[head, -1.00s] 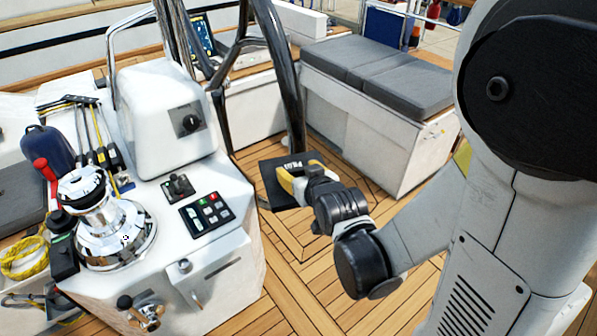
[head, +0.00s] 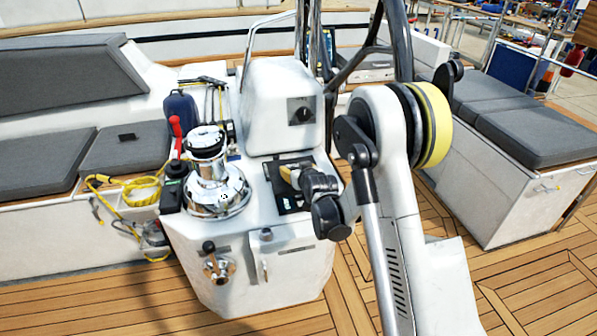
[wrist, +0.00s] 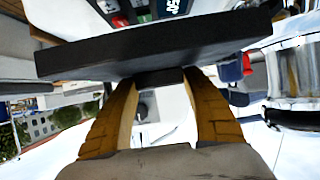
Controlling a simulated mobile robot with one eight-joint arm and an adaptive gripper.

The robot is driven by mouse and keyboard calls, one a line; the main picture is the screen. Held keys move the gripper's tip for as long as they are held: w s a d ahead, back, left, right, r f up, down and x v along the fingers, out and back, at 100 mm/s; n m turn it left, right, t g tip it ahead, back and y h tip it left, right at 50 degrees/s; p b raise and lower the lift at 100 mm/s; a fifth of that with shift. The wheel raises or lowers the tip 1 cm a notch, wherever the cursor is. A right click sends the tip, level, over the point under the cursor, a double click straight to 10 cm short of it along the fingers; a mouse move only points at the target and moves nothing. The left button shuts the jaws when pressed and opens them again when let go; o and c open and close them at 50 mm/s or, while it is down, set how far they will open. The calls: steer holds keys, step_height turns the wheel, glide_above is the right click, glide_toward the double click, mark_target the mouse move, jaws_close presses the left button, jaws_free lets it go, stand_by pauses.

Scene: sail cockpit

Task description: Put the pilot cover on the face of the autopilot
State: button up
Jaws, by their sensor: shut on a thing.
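In the head view my gripper (head: 288,175) is over the console top, and the dark cover and autopilot overlap there. I cannot tell whether they touch.
A chrome winch (head: 215,190) with a red-handled tool (head: 176,128) beside it stands left of the autopilot. A white instrument pod (head: 283,105) rises behind. The steering wheel (head: 402,40) is at the right rear. Coiled yellow rope (head: 140,190) hangs at the left.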

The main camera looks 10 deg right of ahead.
steer(key=shift+f+b, duration=1.3)
steer(key=shift+f, duration=1.65)
steer(key=shift+s, duration=0.3)
steer(key=shift+f, duration=1.4)
steer(key=o, duration=1.6)
steer(key=shift+o, duration=0.2)
steer(key=shift+r+p, duration=1.9)
steer(key=shift+r, duration=1.65)
